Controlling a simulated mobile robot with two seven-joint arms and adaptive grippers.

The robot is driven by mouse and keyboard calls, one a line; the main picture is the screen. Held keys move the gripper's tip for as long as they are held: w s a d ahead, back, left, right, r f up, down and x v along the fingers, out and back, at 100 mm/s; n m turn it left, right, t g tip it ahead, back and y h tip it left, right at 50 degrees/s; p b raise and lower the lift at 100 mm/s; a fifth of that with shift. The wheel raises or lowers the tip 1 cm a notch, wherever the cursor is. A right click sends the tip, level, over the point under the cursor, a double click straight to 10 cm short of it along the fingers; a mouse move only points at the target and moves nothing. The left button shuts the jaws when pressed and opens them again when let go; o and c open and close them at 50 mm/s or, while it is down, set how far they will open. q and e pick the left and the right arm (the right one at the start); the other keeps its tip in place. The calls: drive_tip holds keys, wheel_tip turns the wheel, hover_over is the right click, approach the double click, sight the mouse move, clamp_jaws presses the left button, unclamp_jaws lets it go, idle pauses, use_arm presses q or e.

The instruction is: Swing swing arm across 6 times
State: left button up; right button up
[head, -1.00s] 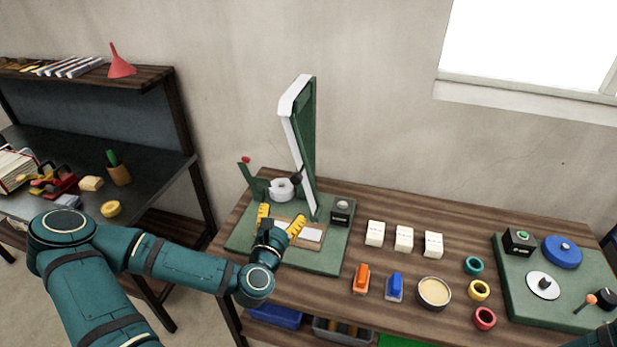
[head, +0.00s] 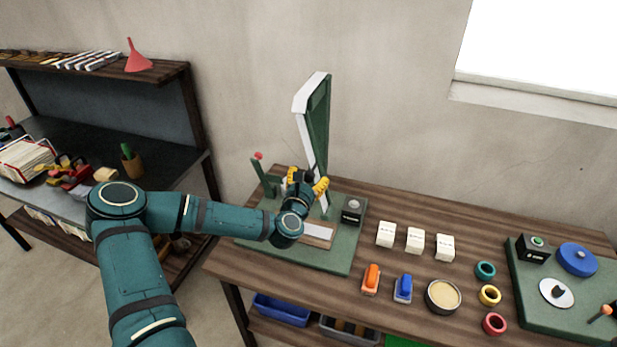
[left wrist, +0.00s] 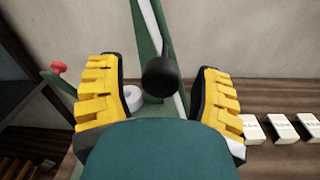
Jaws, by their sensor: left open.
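The swing arm is probably the tall green and white arm (head: 318,128) that stands up from a green base plate (head: 338,258) on the table. A black round knob (left wrist: 160,76) sits on its lower part in the left wrist view. My left gripper (head: 307,182) is open in front of the arm. In the left wrist view its yellow fingers (left wrist: 155,92) stand on either side of the knob, with gaps at both sides. I cannot tell how deep the knob lies between them. The gripper partly hides the white roll (left wrist: 132,97) behind it. My right gripper is not in view.
A green lever with a red tip (head: 258,156) stands left of the arm. A black box (head: 352,211) sits at the plate's right. White blocks (head: 415,240), an orange stapler-like item (head: 371,279), a blue one (head: 403,289) and a round tin (head: 443,296) lie further right.

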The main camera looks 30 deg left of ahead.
use_arm(q)
clamp_jaws()
drive_tip(key=shift+a, duration=0.15)
idle(0.4)
drive_tip(key=shift+s+a+f+m+b, duration=0.15)
drive_tip(key=shift+a+m+b, duration=0.25)
drive_tip(key=shift+a, duration=0.15)
drive_tip(key=s+a+m+b, duration=0.2)
drive_tip(key=a+m, duration=0.3)
drive_tip(key=a, duration=0.3)
drive_tip(key=shift+a+r+m, duration=0.15)
drive_tip(key=shift+r+m, duration=0.15)
drive_tip(key=shift+m, duration=0.1)
